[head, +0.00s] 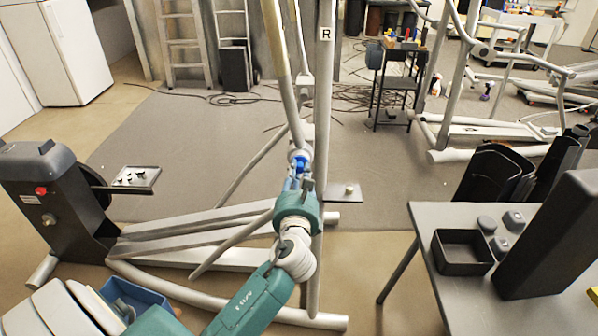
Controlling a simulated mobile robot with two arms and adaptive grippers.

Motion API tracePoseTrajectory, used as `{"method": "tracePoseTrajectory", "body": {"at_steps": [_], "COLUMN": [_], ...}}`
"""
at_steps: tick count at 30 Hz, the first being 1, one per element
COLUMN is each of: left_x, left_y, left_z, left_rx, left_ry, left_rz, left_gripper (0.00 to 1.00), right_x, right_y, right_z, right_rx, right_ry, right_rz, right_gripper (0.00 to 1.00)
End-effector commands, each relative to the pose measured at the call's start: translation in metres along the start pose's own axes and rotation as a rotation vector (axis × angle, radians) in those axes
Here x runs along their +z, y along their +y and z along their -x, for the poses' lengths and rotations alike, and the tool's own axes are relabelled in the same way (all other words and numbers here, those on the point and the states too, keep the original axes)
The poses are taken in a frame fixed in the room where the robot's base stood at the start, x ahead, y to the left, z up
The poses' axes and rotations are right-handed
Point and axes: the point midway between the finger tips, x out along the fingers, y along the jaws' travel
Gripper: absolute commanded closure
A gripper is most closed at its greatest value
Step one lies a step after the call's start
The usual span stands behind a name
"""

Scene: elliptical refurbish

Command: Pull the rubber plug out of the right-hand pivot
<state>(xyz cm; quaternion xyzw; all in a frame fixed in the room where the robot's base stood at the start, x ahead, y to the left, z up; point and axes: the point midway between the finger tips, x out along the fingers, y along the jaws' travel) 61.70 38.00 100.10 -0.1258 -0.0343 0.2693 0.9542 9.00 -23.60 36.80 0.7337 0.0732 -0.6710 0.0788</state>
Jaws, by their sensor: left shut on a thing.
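My left gripper (300,170) reaches up from the bottom of the head view to the pivot (298,154) on the elliptical trainer's lever, beside the upright marked R (325,60). Its fingers are shut at the pivot, with blue showing between them. The rubber plug is too small and too covered by the fingers to make out clearly. I cannot tell whether it is still seated in the pivot. My right gripper is not in view.
A small tray (149,184) with several small dark parts is at the left by the trainer's dark housing (45,190). A grey table (428,222) at the right holds an open black box (462,264) and small grey pieces (514,221). Frame tubes cross the floor.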

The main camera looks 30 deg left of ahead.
Motion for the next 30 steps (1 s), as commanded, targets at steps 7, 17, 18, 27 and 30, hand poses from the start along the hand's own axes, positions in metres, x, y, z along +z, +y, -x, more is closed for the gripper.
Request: {"method": "tracePoseTrajectory", "body": {"at_steps": [7,17,18,27,30], "left_x": [0.001,0.001,0.0,0.0,0.0], "left_y": [-0.001,0.0,0.0,-0.001,0.0], "left_z": [0.008,0.028,0.03,0.048,0.054], "left_rx": [-0.002,0.0,0.0,-0.001,0.0], "left_ry": [-0.001,0.0,0.001,0.001,0.0], "left_rz": [0.0,0.001,0.0,0.0,0.0], "left_gripper": [1.0,1.0,1.0,1.0,1.0], "right_x": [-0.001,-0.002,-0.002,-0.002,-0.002], "right_y": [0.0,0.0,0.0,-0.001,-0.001], "right_z": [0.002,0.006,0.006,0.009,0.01], "right_rx": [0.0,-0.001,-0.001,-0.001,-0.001], "right_ry": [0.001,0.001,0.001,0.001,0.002], "right_rz": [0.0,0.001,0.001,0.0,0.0], "right_gripper": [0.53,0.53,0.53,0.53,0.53]}}
